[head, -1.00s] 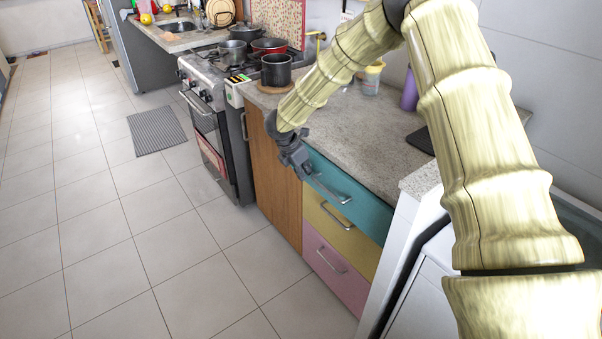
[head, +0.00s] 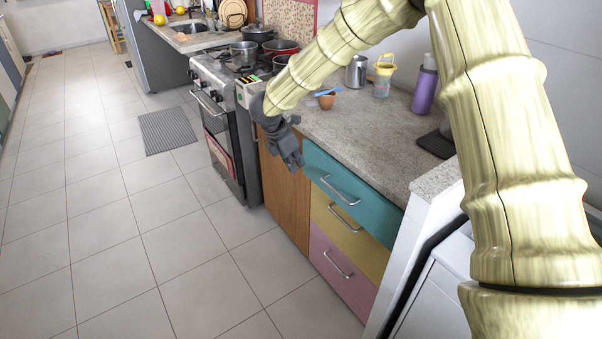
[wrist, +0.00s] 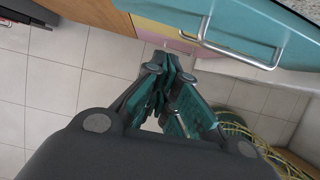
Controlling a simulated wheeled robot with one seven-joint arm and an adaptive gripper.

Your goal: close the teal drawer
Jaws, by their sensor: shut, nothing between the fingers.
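The teal drawer (head: 365,203) is the top one of a stack under the countertop. My gripper (head: 297,165) is shut and empty, in front of the wooden door just left of the teal drawer. In the wrist view its fingertips (wrist: 168,66) are together, left of the handle and apart from it.
A yellow drawer (head: 345,243) and a pink drawer (head: 335,268) sit below, both looking shut. The wooden door (head: 284,190) and stove (head: 222,125) are to the left. A white panel (head: 420,235) borders the right. The tiled floor (head: 150,240) in front is free.

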